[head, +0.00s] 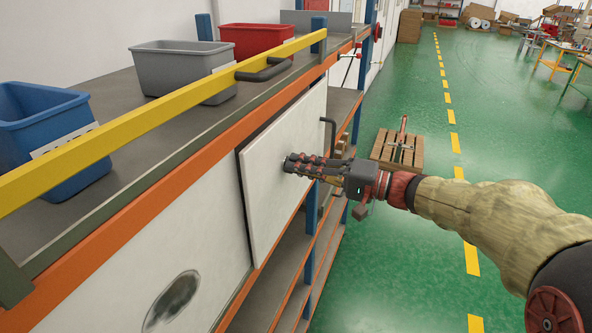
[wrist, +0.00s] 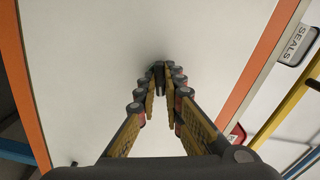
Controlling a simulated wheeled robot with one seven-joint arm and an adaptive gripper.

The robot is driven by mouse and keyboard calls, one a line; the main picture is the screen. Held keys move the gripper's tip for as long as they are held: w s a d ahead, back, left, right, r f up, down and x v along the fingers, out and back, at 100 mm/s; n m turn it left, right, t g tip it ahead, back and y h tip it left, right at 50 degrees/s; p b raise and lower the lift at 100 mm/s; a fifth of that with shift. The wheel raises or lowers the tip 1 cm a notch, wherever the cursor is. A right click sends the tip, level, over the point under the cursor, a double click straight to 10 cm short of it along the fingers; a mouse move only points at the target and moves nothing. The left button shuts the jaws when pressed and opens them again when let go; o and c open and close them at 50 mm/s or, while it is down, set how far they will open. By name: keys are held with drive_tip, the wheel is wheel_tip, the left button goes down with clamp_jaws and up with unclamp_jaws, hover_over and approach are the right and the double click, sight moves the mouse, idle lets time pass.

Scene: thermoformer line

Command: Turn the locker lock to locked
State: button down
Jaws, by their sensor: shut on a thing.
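The locker door (head: 262,195) is a white panel in the shelf unit's orange-edged front, and it fills most of the wrist view (wrist: 95,50). My gripper (head: 289,163) reaches in from the right with its fingertips at the door face. In the wrist view my gripper (wrist: 160,80) has its jaws closed on the locker lock (wrist: 159,67), a small dark piece standing out from the door. The fingertips hide most of the lock, so I cannot read its turn position. A black bar handle (head: 333,132) shows at the door's far edge.
A yellow rail (head: 150,112) runs above the door along the counter. Blue (head: 45,130), grey (head: 180,70) and red (head: 255,40) bins stand on the counter. A wooden pallet (head: 398,150) lies on the green floor beyond my arm.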

drive_tip(key=shift+f+n+b, duration=0.15)
drive_tip(key=shift+n+b, duration=1.05)
drive_tip(key=shift+b, duration=2.3)
drive_tip(key=shift+f+b, duration=0.15)
drive_tip(key=shift+b, duration=0.5)
drive_tip(key=shift+n+b, duration=1.3)
drive_tip(key=shift+b, duration=1.85)
drive_tip(key=shift+n+b, duration=1)
drive_tip(key=shift+b, duration=1.65)
drive_tip(key=shift+r+n+b, duration=0.2)
drive_tip(key=shift+n+b, duration=0.3)
drive_tip(key=shift+b, duration=0.5)
drive_tip(key=shift+f+n+b, duration=0.15)
drive_tip(key=shift+n+b, duration=0.25)
drive_tip(key=shift+b, duration=0.75)
drive_tip(key=shift+n+b, duration=1)
drive_tip(key=shift+b, duration=0.9)
